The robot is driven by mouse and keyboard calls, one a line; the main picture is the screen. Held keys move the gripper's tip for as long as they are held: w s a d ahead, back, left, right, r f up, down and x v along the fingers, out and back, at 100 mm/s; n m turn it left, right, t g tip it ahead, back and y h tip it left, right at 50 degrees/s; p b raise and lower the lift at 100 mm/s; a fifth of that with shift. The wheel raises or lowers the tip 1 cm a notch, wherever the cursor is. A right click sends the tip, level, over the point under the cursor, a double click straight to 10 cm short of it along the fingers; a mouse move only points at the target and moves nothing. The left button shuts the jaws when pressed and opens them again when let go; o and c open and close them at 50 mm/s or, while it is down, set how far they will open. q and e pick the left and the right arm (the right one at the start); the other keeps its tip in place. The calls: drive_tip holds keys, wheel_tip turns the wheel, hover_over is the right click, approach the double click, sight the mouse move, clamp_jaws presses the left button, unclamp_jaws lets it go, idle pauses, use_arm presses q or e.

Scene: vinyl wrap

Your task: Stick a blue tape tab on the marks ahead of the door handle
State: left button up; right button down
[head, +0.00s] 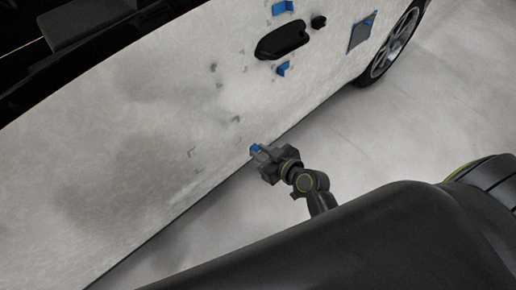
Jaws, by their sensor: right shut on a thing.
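A pale, mottled car door (130,140) fills the left and middle of the head view. The black door handle (283,40) is near the top middle. Small dark marks show on the door left of the handle, such as one mark (214,67) and another lower mark (191,152). I cannot tell whether the tab touches the door. My left gripper is not in view.
Blue tape pieces sit above the handle (283,7) and below it (283,68). A round black lock (319,22) and a grey-blue square patch (362,33) are to its right. A wheel (396,45) is at the upper right. The pale floor (420,120) is clear.

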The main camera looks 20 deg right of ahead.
drive_tip(key=shift+s+d, duration=0.1)
drive_tip(key=shift+s, duration=0.3)
drive_tip(key=shift+w+d+r+p, duration=0.1)
drive_tip(key=shift+r+p, duration=0.3)
drive_tip(key=shift+r, duration=0.15)
drive_tip(key=w+d+r+m+g+y+p, duration=0.1)
drive_tip(key=w+d+r+m+y+p, duration=0.15)
drive_tip(key=r+m+p, duration=0.65)
drive_tip(key=w+d+r+m+y+p, duration=0.1)
drive_tip(key=r+m+y+p, duration=0.35)
drive_tip(key=r, duration=0.85)
drive_tip(key=shift+m+h, duration=0.3)
drive_tip(key=shift+m, duration=0.05)
drive_tip(key=shift+w+a+f+b, duration=0.15)
drive_tip(key=shift+w+a, duration=0.25)
drive_tip(key=shift+w, duration=0.65)
drive_tip(key=shift+w+a+f+b, duration=0.1)
drive_tip(key=shift+w+a+f, duration=0.25)
drive_tip(key=shift+w, duration=0.7)
drive_tip(key=shift+w+a+f+b, duration=0.15)
drive_tip(key=shift+w+a, duration=0.25)
drive_tip(key=shift+w, duration=0.65)
drive_tip(key=shift+w+a+f+b, duration=0.1)
drive_tip(key=shift+w+a+b, duration=0.25)
drive_tip(key=shift+w, duration=0.4)
